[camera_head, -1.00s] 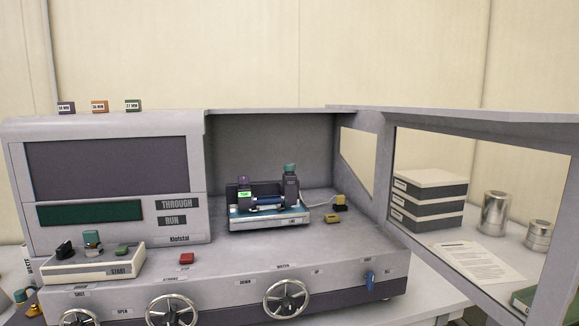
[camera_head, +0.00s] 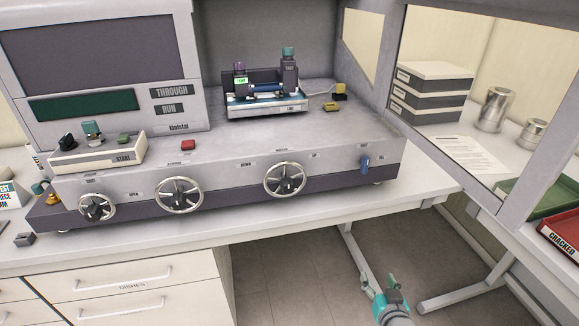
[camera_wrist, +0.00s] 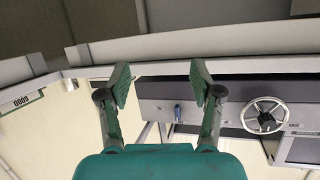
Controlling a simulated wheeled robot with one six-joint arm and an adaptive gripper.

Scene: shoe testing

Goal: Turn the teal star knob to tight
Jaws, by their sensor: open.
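A small teal knob (camera_head: 288,52) tops a dark post at the right end of the test fixture (camera_head: 268,106) inside the machine's open chamber. Its star shape and any tight mark are too small to read. A purple knob (camera_head: 240,66) tops the shorter post to its left, above a lit green label. My gripper (camera_head: 391,291) is at the bottom of the head view, in front of the machine and well away from the teal knob. In the wrist view my gripper (camera_wrist: 160,84) has its two fingers spread with nothing between them. The teal knob is not visible there.
The machine front carries several handwheels (camera_head: 284,180) and a blue lever (camera_head: 365,164), which also shows in the wrist view (camera_wrist: 178,112). A glazed door (camera_head: 398,60) stands open at the right. Floor (camera_head: 290,270) below is clear.

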